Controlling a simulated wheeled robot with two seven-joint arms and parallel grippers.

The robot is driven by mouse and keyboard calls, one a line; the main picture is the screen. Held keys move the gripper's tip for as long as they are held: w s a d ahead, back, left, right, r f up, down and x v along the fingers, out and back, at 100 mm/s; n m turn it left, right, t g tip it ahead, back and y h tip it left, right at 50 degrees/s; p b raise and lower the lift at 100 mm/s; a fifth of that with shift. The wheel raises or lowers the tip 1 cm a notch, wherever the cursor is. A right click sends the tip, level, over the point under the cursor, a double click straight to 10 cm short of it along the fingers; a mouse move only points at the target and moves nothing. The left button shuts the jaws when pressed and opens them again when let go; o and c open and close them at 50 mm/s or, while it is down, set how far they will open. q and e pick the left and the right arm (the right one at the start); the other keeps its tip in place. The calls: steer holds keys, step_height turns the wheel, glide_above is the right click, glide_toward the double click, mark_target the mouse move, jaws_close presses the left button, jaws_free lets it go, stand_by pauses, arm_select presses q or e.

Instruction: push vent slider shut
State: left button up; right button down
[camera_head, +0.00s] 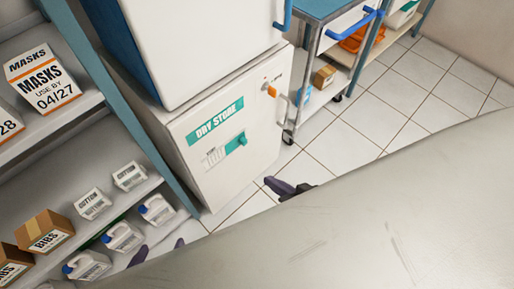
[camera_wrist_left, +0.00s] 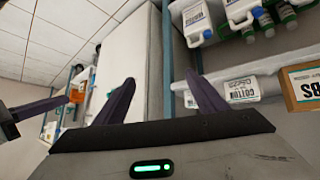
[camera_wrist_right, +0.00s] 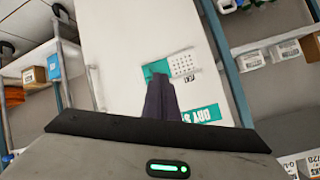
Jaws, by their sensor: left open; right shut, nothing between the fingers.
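The white dry store cabinet (camera_head: 232,175) has a vent (camera_head: 214,156) with a teal slider (camera_head: 236,143) at the vent's right end. Several vent slots show left of the slider. In the right wrist view, turned upside down, the slider (camera_wrist_right: 155,69) sits left of the vent holes (camera_wrist_right: 184,65). My right gripper (camera_head: 270,182) is shut and empty, right of and below the slider in the head view. Its fingers (camera_wrist_right: 158,82) point at the cabinet front and appear apart from it. My left gripper (camera_head: 160,248) is open and empty, low beside the shelf; its spread fingers (camera_wrist_left: 165,90) show in its wrist view.
A shelf rack (camera_head: 118,105) at left holds a masks box (camera_head: 42,80), cotton packs, jugs and bibs boxes. A wheeled cart (camera_head: 312,70) stands behind right. Tiled floor (camera_head: 385,115) is clear.

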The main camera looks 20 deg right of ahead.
mark_target(243, 141)
arm_select(q)
steer(key=w+d+f+g+h+b, duration=0.1)
steer(key=w+d+f+b, duration=0.1)
steer(key=f+b, duration=0.8)
steer(key=d+b, duration=0.1)
steer(key=b, duration=0.4)
steer(key=shift+w+d+m, duration=0.15)
steer(key=shift+d+m, duration=0.2)
steer(key=shift+m, duration=0.05)
arm_select(e)
steer(key=w+d+f+m+t+y, duration=0.2)
steer(key=w+d+f+m+y, duration=0.1)
steer(key=w+d+m, duration=0.1)
steer(key=w+d+f+m+t+y, duration=0.1)
steer(key=w+d+f+m+y, duration=0.2)
steer(key=w+d, duration=0.4)
steer(key=shift+w+d+f+m+t+y, duration=0.2)
steer(key=shift+d+f+m+t+y, duration=0.3)
steer(key=shift+d+m, duration=0.55)
steer(key=shift+w+a+f, duration=0.1)
steer(key=shift+a+f, duration=0.05)
